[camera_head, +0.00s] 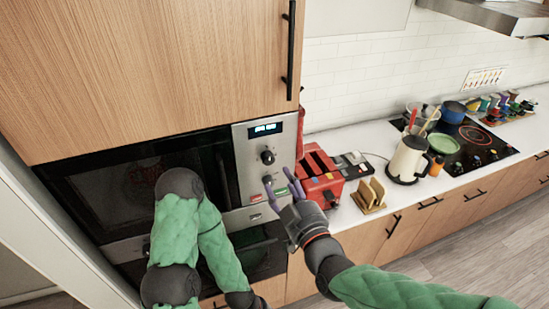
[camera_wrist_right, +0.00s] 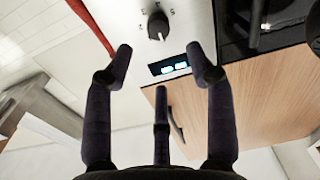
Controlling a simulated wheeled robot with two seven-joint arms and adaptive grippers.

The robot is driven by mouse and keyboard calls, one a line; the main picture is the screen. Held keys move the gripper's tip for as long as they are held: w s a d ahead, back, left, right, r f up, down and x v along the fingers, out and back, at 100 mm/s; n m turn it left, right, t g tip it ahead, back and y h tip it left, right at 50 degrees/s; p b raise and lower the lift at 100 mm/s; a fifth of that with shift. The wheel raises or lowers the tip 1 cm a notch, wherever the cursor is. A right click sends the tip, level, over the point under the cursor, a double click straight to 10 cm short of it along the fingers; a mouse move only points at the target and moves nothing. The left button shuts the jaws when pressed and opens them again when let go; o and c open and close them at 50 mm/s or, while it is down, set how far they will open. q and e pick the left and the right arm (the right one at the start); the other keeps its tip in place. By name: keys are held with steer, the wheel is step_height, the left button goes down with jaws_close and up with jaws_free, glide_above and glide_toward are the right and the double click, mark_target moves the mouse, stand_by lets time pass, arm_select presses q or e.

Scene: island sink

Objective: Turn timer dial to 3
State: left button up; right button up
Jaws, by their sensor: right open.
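The built-in oven (camera_head: 110,190) has a pale control panel (camera_head: 243,150) on its right side, with a lit display (camera_head: 265,129). A dark round dial (camera_head: 267,157) sits below the display. This dial (camera_wrist_right: 158,25) also shows in the right wrist view with marks around it, near the lit display (camera_wrist_right: 170,68); the marks are too small to read. My right gripper (camera_head: 278,177) is open and empty in front of the panel's lower part. In the wrist view its fingers (camera_wrist_right: 160,58) are spread, apart from the dial. My left gripper is out of the picture.
A red toaster (camera_head: 320,178) stands on the counter right of the panel, close to my right gripper. A toast rack (camera_head: 370,194) and a cream kettle (camera_head: 408,159) stand farther right. A wooden cabinet door (camera_head: 150,70) with a black handle (camera_head: 290,45) is above the oven.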

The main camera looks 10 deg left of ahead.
mark_target(270, 160)
steer(key=p+x, duration=0.1)
steer(key=x, duration=0.8)
steer(key=shift+w, duration=0.1)
jaws_close()
